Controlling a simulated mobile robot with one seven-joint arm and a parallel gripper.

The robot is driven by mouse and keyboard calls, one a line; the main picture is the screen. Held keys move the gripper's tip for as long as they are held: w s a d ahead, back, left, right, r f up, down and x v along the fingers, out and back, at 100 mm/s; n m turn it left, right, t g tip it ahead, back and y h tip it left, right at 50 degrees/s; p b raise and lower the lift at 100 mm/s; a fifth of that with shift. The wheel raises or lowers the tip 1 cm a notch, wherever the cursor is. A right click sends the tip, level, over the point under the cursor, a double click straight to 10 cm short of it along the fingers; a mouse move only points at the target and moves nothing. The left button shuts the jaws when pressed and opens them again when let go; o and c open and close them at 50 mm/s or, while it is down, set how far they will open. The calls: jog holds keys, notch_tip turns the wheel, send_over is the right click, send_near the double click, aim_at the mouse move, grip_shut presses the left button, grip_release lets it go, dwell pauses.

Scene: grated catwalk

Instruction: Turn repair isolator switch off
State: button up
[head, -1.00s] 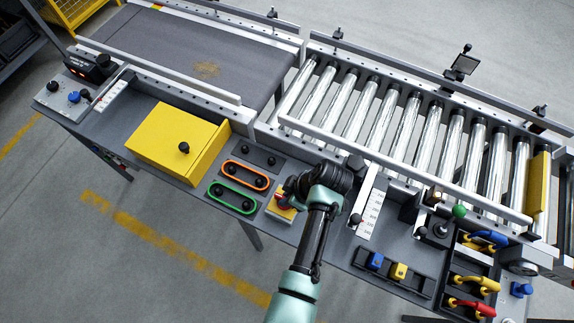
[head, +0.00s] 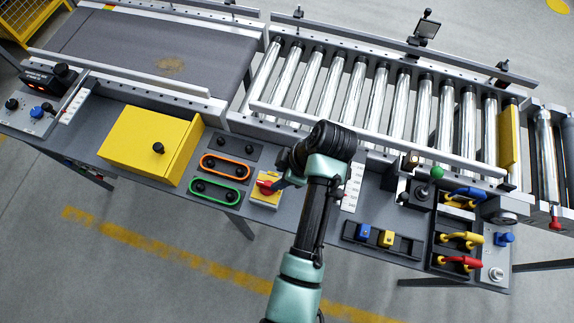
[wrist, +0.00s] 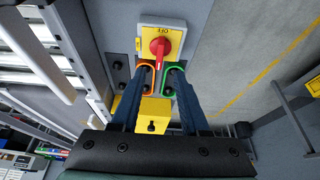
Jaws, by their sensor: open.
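The repair isolator switch is a yellow plate (head: 257,201) with a red rotary knob (head: 265,187), set on the grey panel in front of the conveyor. In the wrist view the red knob (wrist: 160,46) sits on the yellow plate (wrist: 178,38), which bears the word OFF at its far edge. The knob's handle points toward my gripper. My gripper (wrist: 159,72) is open, its two dark blue fingers on either side of the handle's near end; I cannot tell whether they touch it. In the head view my gripper (head: 275,184) reaches the switch from the right and hides part of it.
Left of the switch are an orange-ringed button pair (head: 225,167), a green-ringed pair (head: 214,192) and a yellow box (head: 150,145). The roller conveyor's rail (head: 370,145) runs behind.

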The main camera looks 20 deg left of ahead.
jog(key=shift+v, duration=2.3)
jog(key=w+d+r+m+t+h, duration=0.1)
jog(key=w+r+m+t, duration=0.2)
jog(key=w+r+t, duration=0.5)
jog(key=w+d+r+m+t, duration=0.1)
jog(key=w+r+m+t, duration=0.15)
jog(key=w+r, duration=0.65)
notch_tip(320, 180, up, 21)
jog(key=s+d+m+t+h, duration=0.1)
jog(key=d+m+t, duration=0.1)
jog(key=m+t, duration=0.35)
jog(key=s+d+r+m+t, duration=0.1)
jog(key=s+r+m+t, duration=0.1)
jog(key=s+r, duration=0.3)
jog(key=s+d+r+m+t+h, duration=0.1)
jog(key=s+r+t, duration=0.4)
jog(key=r, duration=0.7)
jog(key=s+d+r+m+t+h, duration=0.1)
jog(key=s+r+m+t, duration=0.2)
jog(key=r, duration=0.6)
jog(key=s+t, duration=0.1)
jog(key=s, duration=0.1)
jog(key=shift+s+m, duration=0.4)
